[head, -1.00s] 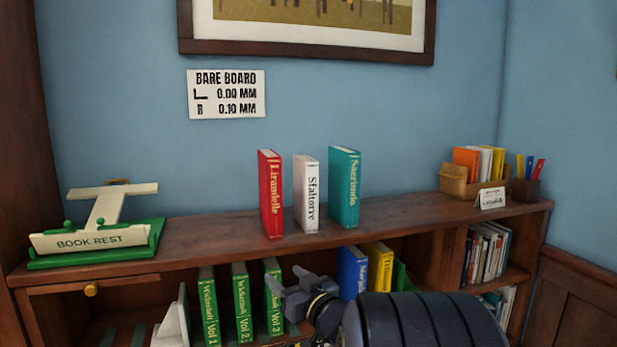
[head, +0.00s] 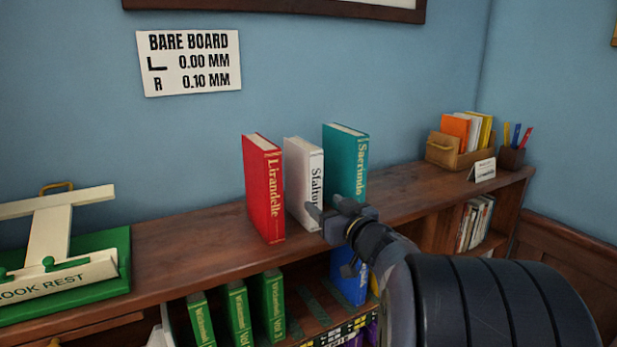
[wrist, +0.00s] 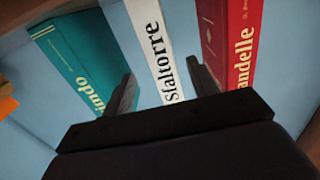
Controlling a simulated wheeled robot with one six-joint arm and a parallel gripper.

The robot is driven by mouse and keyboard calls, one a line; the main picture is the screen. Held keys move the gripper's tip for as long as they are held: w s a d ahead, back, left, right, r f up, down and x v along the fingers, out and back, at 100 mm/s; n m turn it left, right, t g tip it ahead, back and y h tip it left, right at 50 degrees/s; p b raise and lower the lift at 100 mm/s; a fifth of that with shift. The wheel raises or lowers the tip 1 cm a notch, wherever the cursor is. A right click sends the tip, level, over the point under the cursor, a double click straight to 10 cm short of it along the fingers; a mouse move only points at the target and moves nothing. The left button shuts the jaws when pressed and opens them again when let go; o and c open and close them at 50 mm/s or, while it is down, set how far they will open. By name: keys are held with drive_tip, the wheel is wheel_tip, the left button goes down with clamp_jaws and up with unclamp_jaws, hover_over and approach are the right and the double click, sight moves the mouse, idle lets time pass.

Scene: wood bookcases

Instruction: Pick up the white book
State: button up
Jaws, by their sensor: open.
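The white book (head: 302,178), lettered Sfaltorre, stands upright on the bookcase top between the red book (head: 264,190) and the teal book (head: 346,160), with gaps on both sides. My gripper (head: 336,208) is open in front of the white book's lower spine and hides part of it. In the wrist view, the white book (wrist: 157,50) shows between the two fingers of my gripper (wrist: 163,85). The teal book (wrist: 82,62) is beyond the left finger and the red book (wrist: 230,40) beyond the right one. I cannot tell whether either finger touches a book.
A green and cream book rest (head: 75,262) stands at the left of the bookcase top (head: 185,248). A wooden box of books (head: 455,155) and a pen cup (head: 511,157) stand at the right. Green volumes (head: 236,312) fill part of the shelf below.

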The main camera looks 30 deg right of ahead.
sight(305, 188)
drive_tip(key=w, duration=0.6)
drive_tip(key=w+p, duration=0.1)
drive_tip(key=w, duration=0.3)
drive_tip(key=shift+a, duration=0.25)
clamp_jaws()
drive_tip(key=shift+r, duration=0.1)
